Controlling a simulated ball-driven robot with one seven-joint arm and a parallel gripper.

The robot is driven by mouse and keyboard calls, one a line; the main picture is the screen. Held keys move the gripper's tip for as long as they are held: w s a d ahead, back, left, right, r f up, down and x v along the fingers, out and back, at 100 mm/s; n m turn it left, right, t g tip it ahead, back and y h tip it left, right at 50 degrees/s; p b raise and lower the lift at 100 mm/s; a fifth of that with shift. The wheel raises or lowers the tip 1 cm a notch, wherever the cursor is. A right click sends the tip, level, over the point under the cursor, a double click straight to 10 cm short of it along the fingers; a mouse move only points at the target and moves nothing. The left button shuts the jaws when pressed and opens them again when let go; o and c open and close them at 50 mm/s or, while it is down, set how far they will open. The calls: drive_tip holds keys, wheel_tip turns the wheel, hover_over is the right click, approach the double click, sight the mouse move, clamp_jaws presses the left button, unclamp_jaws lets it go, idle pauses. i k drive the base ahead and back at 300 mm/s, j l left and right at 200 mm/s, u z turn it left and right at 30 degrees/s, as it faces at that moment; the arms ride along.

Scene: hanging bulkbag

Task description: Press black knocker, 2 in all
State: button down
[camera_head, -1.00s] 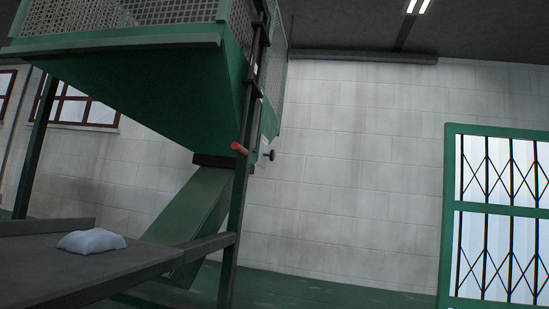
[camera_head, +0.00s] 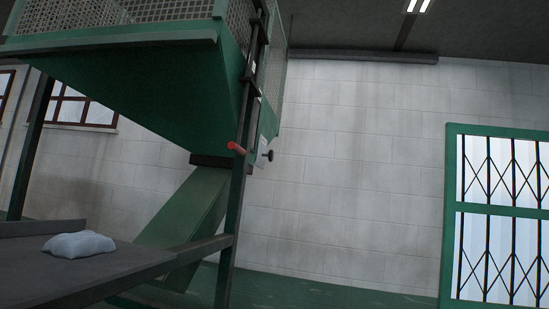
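A small black knocker (camera_head: 268,155) sticks out to the right from a pale plate (camera_head: 261,148) at the side of the green hopper, near its lower outlet. A red knob or handle (camera_head: 236,148) sits just left of it, by the dark upright post. My gripper does not show in this view, so its distance from the knocker and its opening cannot be seen. Only one black knocker is visible.
The green hopper (camera_head: 150,85) with mesh sides stands above a slanted green chute (camera_head: 185,215). A grey table (camera_head: 120,268) holding a white bag (camera_head: 78,244) is at lower left. A green-framed gate (camera_head: 500,212) stands right. Bare wall and floor lie between post and gate.

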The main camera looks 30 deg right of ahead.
sight(270, 156)
drive_tip(key=i+l, duration=0.45)
drive_tip(key=l, duration=0.2)
drive_tip(key=i+l, duration=0.4)
drive_tip(key=l, duration=0.3)
drive_tip(key=i+l+z, duration=0.1)
drive_tip(key=i+l, duration=0.35)
drive_tip(key=l, duration=0.2)
drive_tip(key=i+l, duration=0.45)
drive_tip(key=l, duration=0.2)
drive_tip(key=i+l, duration=0.45)
drive_tip(key=l, duration=0.15)
drive_tip(key=i+l, duration=0.45)
drive_tip(key=l, duration=0.2)
drive_tip(key=z, duration=0.05)
